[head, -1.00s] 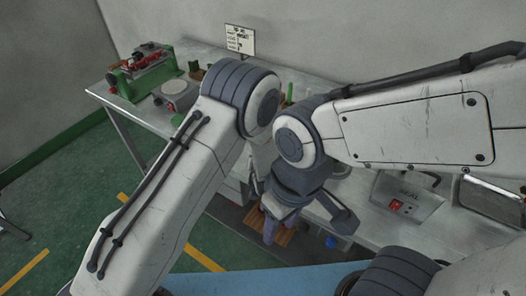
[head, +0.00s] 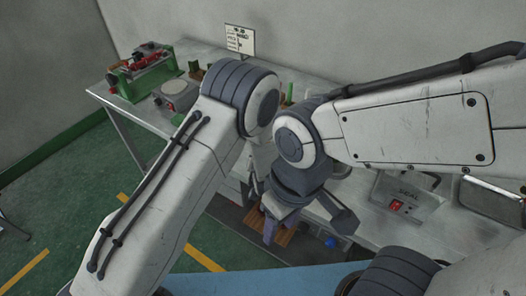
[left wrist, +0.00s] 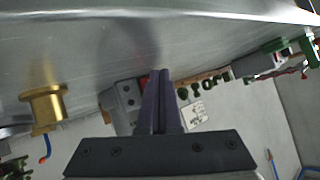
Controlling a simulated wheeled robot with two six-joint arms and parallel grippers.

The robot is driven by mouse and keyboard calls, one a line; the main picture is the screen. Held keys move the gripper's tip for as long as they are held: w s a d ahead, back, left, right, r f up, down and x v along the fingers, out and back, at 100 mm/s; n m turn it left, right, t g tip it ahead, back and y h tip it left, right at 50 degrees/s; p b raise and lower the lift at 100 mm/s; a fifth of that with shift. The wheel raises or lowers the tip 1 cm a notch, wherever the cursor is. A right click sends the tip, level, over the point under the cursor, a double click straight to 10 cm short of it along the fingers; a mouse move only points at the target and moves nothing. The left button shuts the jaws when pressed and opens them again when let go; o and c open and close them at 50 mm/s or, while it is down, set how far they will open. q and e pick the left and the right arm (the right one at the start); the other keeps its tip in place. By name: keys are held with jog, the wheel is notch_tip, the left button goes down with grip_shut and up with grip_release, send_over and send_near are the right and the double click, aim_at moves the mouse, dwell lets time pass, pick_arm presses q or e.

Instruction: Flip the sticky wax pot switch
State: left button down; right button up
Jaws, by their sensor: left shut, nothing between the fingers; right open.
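My left gripper (left wrist: 160,75) is shut and empty in the left wrist view. Its purple fingertips are close to a grey box (left wrist: 122,100) with a small red part, possibly the switch; the fingers partly hide it. I cannot tell whether they touch. In the head view my left gripper is hidden behind my arms. My right gripper (head: 308,222) is open and empty in front of the bench edge. I cannot tell which unit is the sticky wax pot.
A brass cylinder (left wrist: 45,106) appears left of the grey box. A green machine (head: 145,70) and a device with a round plate (head: 176,94) stand at the bench's far left. A sign (head: 240,40) stands at the back. A metal tray (head: 492,200) lies at right.

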pick_arm(q)
jog(key=shift+w+d, duration=0.1)
dwell(0.7)
jog(key=shift+w+d, duration=0.15)
jog(key=shift+w, duration=0.1)
jog(key=shift+w+d+f, duration=0.1)
jog(key=shift+w+d, duration=0.05)
jog(key=shift+w, duration=0.1)
dwell(0.6)
jog(key=shift+s, duration=0.1)
jog(key=shift+s+a, duration=0.4)
jog(key=shift+s, duration=0.1)
dwell(0.3)
jog(key=shift+s+a+r+p, duration=0.2)
jog(key=shift+s+a, duration=0.55)
jog(key=shift+s, duration=0.3)
jog(key=shift+s+a+r+p, duration=0.1)
jog(key=shift+s+a+r, duration=0.1)
jog(key=shift+s+a, duration=0.65)
jog(key=shift+s+d, duration=0.1)
jog(key=shift+d, duration=0.05)
